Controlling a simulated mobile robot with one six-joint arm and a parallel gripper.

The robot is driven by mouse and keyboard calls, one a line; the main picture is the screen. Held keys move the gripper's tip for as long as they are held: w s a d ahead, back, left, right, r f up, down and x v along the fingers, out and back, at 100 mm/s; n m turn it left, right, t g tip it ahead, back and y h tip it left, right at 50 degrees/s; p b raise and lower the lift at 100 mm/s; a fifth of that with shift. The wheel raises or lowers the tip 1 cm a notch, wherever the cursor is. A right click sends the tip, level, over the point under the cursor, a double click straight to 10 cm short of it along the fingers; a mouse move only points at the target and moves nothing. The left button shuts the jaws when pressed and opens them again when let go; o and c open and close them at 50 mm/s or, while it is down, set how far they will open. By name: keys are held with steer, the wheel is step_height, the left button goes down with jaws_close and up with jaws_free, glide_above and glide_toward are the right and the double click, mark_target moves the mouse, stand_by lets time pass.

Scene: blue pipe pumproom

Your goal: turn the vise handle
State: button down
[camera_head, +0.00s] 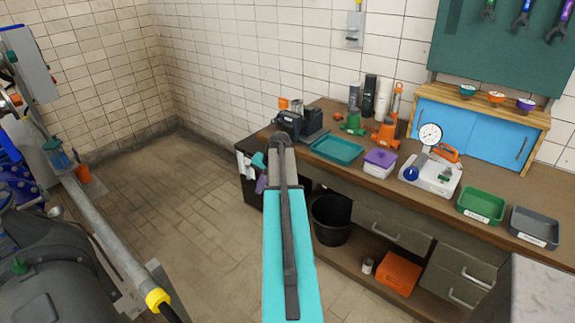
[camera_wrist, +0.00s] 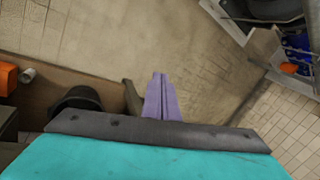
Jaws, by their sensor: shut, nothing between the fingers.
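The vise (camera_head: 298,122) is a dark blue-grey block at the left end of the workbench in the head view. Its handle cannot be made out there, partly because my arm passes in front of the bench. My gripper has purple fingers, seen in the wrist view (camera_wrist: 160,98), pressed together with nothing between them. In the head view my gripper (camera_head: 262,183) shows small, beside the bench's left end and lower than the vise. A short dark piece (camera_wrist: 132,97) lies just left of the fingers in the wrist view; I cannot tell what it is or whether they touch.
The workbench (camera_head: 400,185) carries a teal tray (camera_head: 337,149), a purple-lidded box (camera_head: 380,161) and a dial gauge (camera_head: 430,134). A black bucket (camera_head: 332,218) stands below. Pipework (camera_head: 110,240) is at left. Tiled floor (camera_head: 200,220) between is clear.

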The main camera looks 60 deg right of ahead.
steer(key=a+f+n+g+y, duration=0.1)
steer(key=a+f+n+g, duration=0.1)
steer(key=a+f, duration=0.75)
steer(key=a+f+n+g+b, duration=0.1)
steer(key=a+f+n, duration=0.2)
steer(key=a+f, duration=0.7)
steer(key=a+f+n+g+y, duration=0.15)
steer(key=a+f, duration=0.35)
steer(key=a, duration=1)
steer(key=s+a+f+n+g+h, duration=0.1)
steer(key=s+a+f+n+g, duration=0.1)
steer(key=s+a, duration=0.4)
steer(key=s+a+f+n+g+h, duration=0.1)
steer(key=s+a+f+n+g, duration=0.1)
steer(key=s+a+f+n, duration=0.2)
steer(key=s+a+f+n+g+h+b, duration=0.1)
steer(key=s+a+f+n+g, duration=0.1)
steer(key=s+a+f, duration=0.4)
steer(key=s+a+n, duration=0.1)
steer(key=s+a, duration=0.2)
steer(key=s, duration=0.2)
steer(key=shift+s+a+f, duration=0.15)
steer(key=shift+a, duration=0.25)
steer(key=shift+s, duration=0.15)
